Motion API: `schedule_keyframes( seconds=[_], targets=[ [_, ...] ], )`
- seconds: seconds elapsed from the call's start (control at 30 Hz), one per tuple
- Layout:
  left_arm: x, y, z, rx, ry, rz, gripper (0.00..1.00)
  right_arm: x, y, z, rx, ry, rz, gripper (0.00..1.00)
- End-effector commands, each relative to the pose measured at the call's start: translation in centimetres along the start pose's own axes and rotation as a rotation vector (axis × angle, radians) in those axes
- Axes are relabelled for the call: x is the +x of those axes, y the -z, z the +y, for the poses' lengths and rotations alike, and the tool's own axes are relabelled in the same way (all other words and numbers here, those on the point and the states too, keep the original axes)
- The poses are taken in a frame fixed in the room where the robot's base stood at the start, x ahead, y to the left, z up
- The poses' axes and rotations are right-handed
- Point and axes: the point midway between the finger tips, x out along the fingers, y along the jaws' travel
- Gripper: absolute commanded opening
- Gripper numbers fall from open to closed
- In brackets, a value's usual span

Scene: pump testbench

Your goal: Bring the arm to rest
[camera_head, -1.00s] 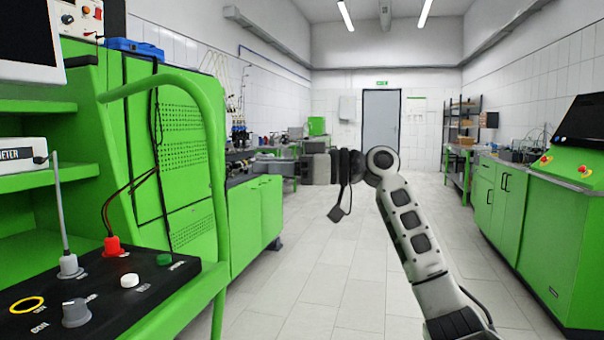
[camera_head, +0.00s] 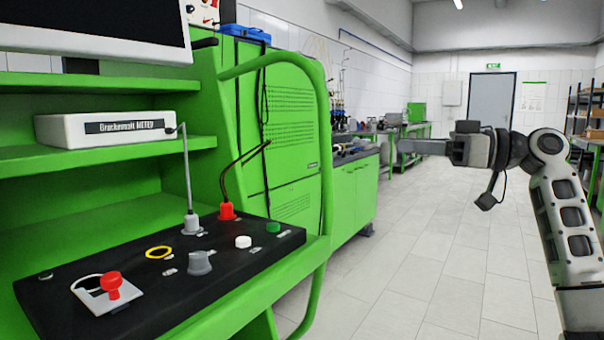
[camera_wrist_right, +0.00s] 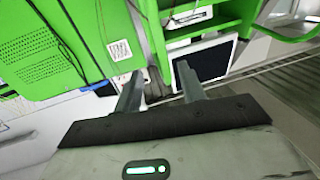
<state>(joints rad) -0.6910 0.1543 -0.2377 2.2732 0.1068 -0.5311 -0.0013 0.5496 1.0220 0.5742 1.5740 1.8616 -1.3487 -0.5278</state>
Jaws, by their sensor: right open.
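My right arm comes in from the right in the head view, with its gripper (camera_head: 422,146) pointing left in mid-air, in front of the aisle and apart from the green testbench (camera_head: 180,255). In the right wrist view the two fingers of my right gripper (camera_wrist_right: 158,88) stand apart with nothing between them. Beyond them the testbench shows tilted, with its screen (camera_wrist_right: 204,61). My left gripper is not in the head view.
The black control panel (camera_head: 130,268) carries a red emergency button (camera_head: 111,283), a grey knob (camera_head: 199,263) and plugged cables. A white meter box (camera_head: 105,129) stands on the shelf above. A curved green rail (camera_head: 322,130) edges the bench. The tiled floor (camera_head: 430,260) is clear.

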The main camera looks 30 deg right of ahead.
Motion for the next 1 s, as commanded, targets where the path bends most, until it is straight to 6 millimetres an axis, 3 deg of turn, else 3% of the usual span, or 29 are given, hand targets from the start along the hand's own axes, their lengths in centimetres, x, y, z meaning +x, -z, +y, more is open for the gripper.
schedule_keyframes(
  seconds=[0.2,0.27,0.33,0.5,0.67,0.87,1.0],
  targets=[
    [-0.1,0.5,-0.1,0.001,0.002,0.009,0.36,0.4,-0.5,0.2,0.008,-0.006,-0.01,0.4],
    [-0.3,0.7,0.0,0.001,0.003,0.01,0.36,1.2,-1.5,0.5,0.025,-0.018,-0.032,0.4],
    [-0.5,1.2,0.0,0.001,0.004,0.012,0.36,2.8,-3.9,1.0,0.06,-0.045,-0.078,0.4],
    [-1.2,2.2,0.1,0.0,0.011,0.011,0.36,7.4,-13.4,1.7,0.157,-0.147,-0.245,0.4],
    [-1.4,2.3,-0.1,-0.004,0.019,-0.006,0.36,9.8,-21.6,0.3,0.202,-0.223,-0.372,0.4],
    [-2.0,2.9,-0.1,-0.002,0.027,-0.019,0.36,11.2,-31.0,-4.0,0.225,-0.289,-0.503,0.4],
    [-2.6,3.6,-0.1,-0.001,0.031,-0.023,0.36,11.2,-36.8,-9.2,0.224,-0.319,-0.575,0.4]
  ],
)
